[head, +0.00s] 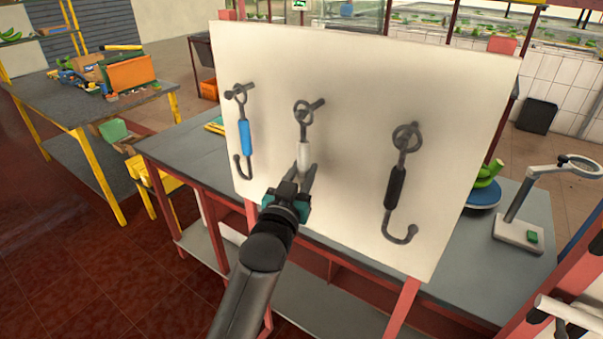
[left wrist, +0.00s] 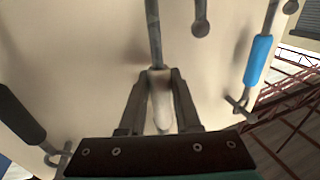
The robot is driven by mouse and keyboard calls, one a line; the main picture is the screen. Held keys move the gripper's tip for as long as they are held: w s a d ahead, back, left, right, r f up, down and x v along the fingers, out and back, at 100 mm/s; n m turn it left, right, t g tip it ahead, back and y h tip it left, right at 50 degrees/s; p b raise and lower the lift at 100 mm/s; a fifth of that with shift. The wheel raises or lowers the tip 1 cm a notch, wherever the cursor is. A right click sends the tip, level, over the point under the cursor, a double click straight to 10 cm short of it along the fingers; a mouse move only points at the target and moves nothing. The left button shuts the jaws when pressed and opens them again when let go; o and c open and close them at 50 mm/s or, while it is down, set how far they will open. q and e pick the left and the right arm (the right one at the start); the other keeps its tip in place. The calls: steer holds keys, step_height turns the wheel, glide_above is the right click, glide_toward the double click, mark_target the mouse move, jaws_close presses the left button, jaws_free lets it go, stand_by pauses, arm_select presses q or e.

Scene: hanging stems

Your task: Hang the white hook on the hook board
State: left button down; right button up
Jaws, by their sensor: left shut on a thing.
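The white hook (head: 304,152) is upright in front of the pale hook board (head: 350,80), in the middle. My left gripper (head: 304,168) is shut on its white grip, which also shows between the fingers in the left wrist view (left wrist: 161,98). Its top ring overlaps the middle peg (head: 317,104); I cannot tell for sure whether the ring is around it. Its lower curve is hidden behind my gripper in the head view. The blue hook (head: 245,138) hangs on the left peg. The black hook (head: 396,187) hangs at the right. My right gripper is not in view.
The board stands at a grey table (head: 190,145) with red legs. A magnifier lamp (head: 520,205) and a blue dish with green fruit (head: 484,192) are right of the board. Another table (head: 60,105) with an orange box (head: 130,73) stands at the far left.

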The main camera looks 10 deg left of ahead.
arm_select(q)
steer(key=shift+w+d+r, duration=0.1)
steer(key=shift+w+d, duration=0.1)
steer(key=shift+w, duration=0.4)
steer(key=shift+w+d, duration=0.2)
steer(key=shift+w, duration=0.35)
stand_by(0.5)
steer(key=shift+f+b, duration=0.3)
steer(key=shift+f, duration=0.1)
stand_by(0.5)
steer(key=c, duration=0.5)
jaws_free()
steer(key=shift+c, duration=0.2)
steer(key=shift+f, duration=0.15)
